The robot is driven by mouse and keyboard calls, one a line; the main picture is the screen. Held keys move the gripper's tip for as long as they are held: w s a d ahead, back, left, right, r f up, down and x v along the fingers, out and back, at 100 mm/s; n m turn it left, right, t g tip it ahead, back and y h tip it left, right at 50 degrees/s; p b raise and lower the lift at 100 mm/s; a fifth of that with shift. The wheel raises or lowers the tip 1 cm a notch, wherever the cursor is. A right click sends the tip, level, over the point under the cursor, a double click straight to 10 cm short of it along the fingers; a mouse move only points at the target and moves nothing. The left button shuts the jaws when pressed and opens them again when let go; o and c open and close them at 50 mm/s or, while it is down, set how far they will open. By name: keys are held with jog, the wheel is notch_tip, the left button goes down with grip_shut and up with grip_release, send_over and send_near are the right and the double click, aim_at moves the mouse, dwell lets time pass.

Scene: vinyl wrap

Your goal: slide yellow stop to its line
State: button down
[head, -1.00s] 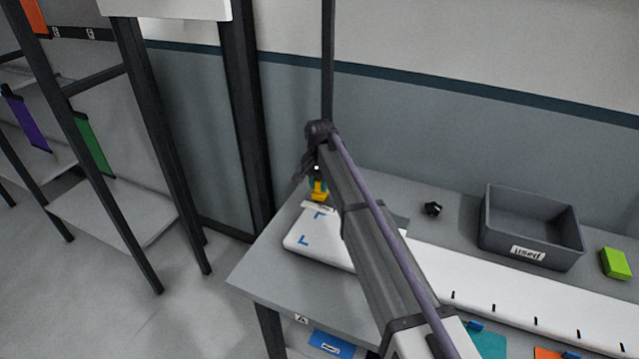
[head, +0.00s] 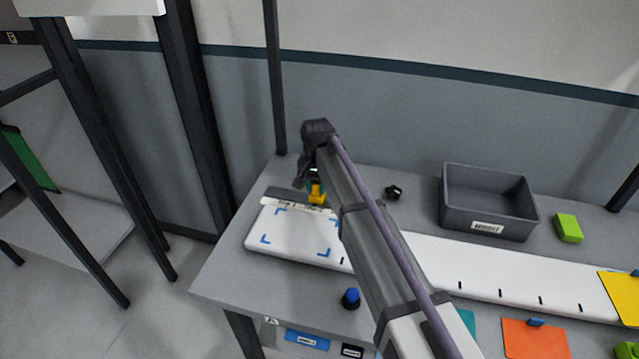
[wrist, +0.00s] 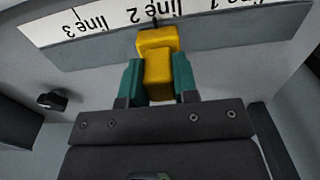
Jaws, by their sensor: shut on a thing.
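The yellow stop (wrist: 158,68) is a small stepped block. In the wrist view it sits between the teal fingers of my gripper (wrist: 160,85), which is shut on it. The stop's far end touches or nearly touches a grey rail edge below a white label strip (wrist: 100,22). The strip reads upside down: line 3 at left, line 2 in the middle, line 1 at right. The stop is beside the line 2 mark. In the head view the stop (head: 316,194) shows below my gripper (head: 314,182), at the back of the white board (head: 285,235); my arm partly hides this area.
A grey bin (head: 490,205) and a green block (head: 568,228) stand at the back right. A black knob (head: 393,192) lies right of the gripper. A blue-topped knob (head: 351,298) stands in front of the board. Orange (head: 535,340) and yellow sheets (head: 622,290) lie at the right.

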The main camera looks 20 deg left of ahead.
aim_at(317, 182)
jog(key=c, duration=0.9)
grip_release()
notch_tip(317, 182, up, 11)
jog(key=p, duration=1.1)
jog(key=shift+f, duration=0.1)
